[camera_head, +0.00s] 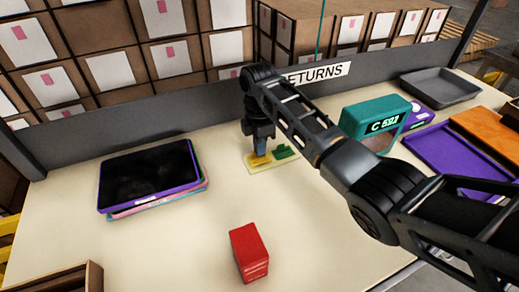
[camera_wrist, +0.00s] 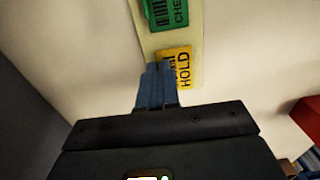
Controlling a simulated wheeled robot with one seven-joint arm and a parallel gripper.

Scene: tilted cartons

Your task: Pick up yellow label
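The yellow label (camera_wrist: 183,68) reads HOLD and lies on a pale strip (camera_wrist: 155,40) in the wrist view. In the head view the yellow label (camera_head: 259,159) is small and partly behind my gripper. My gripper (camera_wrist: 160,66) points down with its blue fingers close together, and their tips overlap the label's left end. In the head view my gripper (camera_head: 260,152) is right over the label. I see no gap between the fingers, and I cannot tell whether the tips touch the label.
A green label (camera_head: 286,151) lies beside the yellow one on the same strip. A red box (camera_head: 249,252) stands nearer the front. The table is clear around the strip's front.

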